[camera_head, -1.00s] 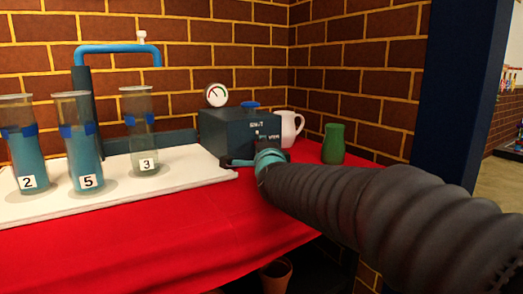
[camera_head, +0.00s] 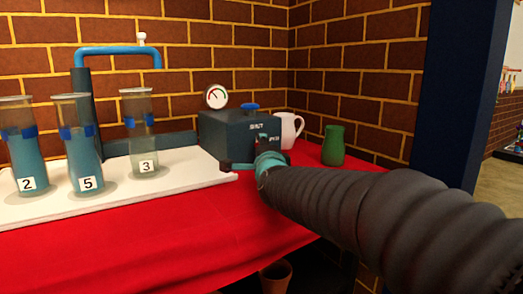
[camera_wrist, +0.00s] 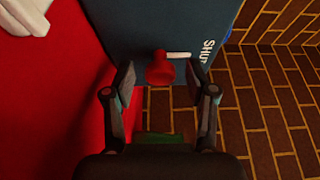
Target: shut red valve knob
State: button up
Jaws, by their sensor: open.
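The red valve knob (camera_wrist: 160,70) shows in the wrist view on the face of a dark blue-grey box (camera_wrist: 125,30), with a white mark beside it and the lettering "SHUT". My gripper (camera_wrist: 160,78) is open, with one finger on each side of the knob. I cannot tell whether either finger touches it. In the head view the box (camera_head: 215,135) stands on the red-covered table, and my gripper (camera_head: 245,165) is in front of its face. My arm and gripper hide most of the knob there.
A gauge (camera_head: 216,96) and a blue knob (camera_head: 250,107) are on top of the box. A white jug (camera_head: 290,128) and a green vase (camera_head: 333,146) stand to the right. Numbered cylinders (camera_head: 84,150) stand on a white tray (camera_head: 205,170) at left. A brick wall is behind.

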jog(key=v, duration=1.1)
jog(key=shift+s, duration=0.35)
